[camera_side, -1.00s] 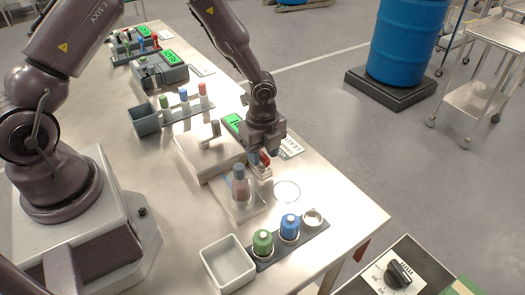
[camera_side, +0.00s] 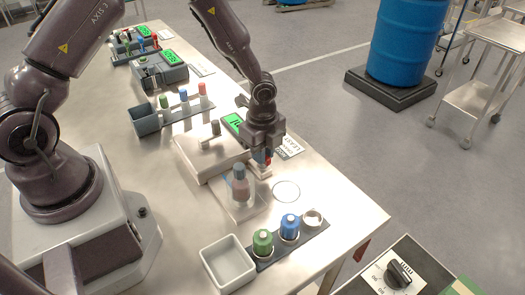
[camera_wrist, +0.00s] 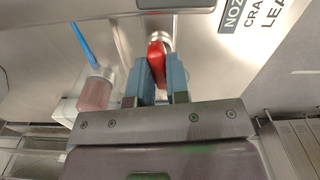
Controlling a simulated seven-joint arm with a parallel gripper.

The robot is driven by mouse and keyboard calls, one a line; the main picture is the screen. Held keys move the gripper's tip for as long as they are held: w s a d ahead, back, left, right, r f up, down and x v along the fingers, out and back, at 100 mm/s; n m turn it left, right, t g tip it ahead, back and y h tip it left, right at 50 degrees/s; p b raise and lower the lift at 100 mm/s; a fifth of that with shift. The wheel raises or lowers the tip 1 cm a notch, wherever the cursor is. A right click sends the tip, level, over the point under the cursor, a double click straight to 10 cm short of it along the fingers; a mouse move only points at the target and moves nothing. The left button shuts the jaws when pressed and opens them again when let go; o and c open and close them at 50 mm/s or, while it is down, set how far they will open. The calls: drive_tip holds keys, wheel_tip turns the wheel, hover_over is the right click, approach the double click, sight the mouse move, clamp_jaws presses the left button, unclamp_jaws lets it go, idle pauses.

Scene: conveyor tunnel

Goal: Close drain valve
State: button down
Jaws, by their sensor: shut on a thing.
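My gripper (camera_side: 263,158) is at the right side of the metal-topped unit (camera_side: 210,152), pointing down. In the wrist view its blue fingers (camera_wrist: 158,80) are shut on a red valve handle (camera_wrist: 156,56). The handle stands between the fingers, in front of a round silver fitting (camera_wrist: 160,37). In the side view only a small bit of red (camera_side: 268,161) shows past the fingers. A clear bottle with pinkish liquid (camera_side: 240,190) stands close by, in front of the unit; it also shows in the wrist view (camera_wrist: 97,92) with a blue tube (camera_wrist: 86,42) above it.
A printed sign (camera_side: 289,147) lies just right of the gripper. In front are a rack with green (camera_side: 263,241) and blue (camera_side: 290,226) capped containers and a white bin (camera_side: 229,264). A drawn circle (camera_side: 287,191) marks clear tabletop.

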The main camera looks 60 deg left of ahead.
drive_tip(key=n, duration=1.2)
drive_tip(key=shift+n, duration=2.2)
drive_tip(key=c, duration=1.1)
unclamp_jaws()
drive_tip(key=shift+r, duration=0.15)
